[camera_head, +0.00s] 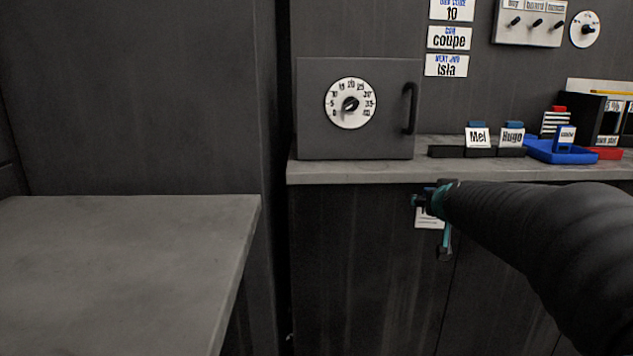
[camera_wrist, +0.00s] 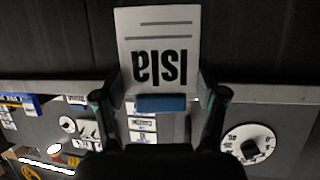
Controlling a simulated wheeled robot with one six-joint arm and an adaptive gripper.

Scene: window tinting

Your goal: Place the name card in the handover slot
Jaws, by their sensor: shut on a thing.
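My gripper (camera_head: 433,222) is in front of the counter's front edge and below its top. In the wrist view my gripper (camera_wrist: 160,102) is shut on the blue grip of a white name card (camera_wrist: 158,45). The card reads "Isla", upside down in that view. In the head view the card (camera_head: 429,218) is partly hidden by my gripper. A low black card holder (camera_head: 446,152) on the counter holds cards reading "Mel" (camera_head: 478,137) and "Hugo" (camera_head: 512,137); its left end is empty. No slot is labelled as the handover slot.
A grey box with a dial (camera_head: 350,103) and handle stands left of the holder. A blue tray (camera_head: 560,153) and black organiser stand to its right. Wall signs read "coupe" (camera_head: 449,39) and "Isla" (camera_head: 446,66). A bare grey table (camera_head: 110,270) is at the left.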

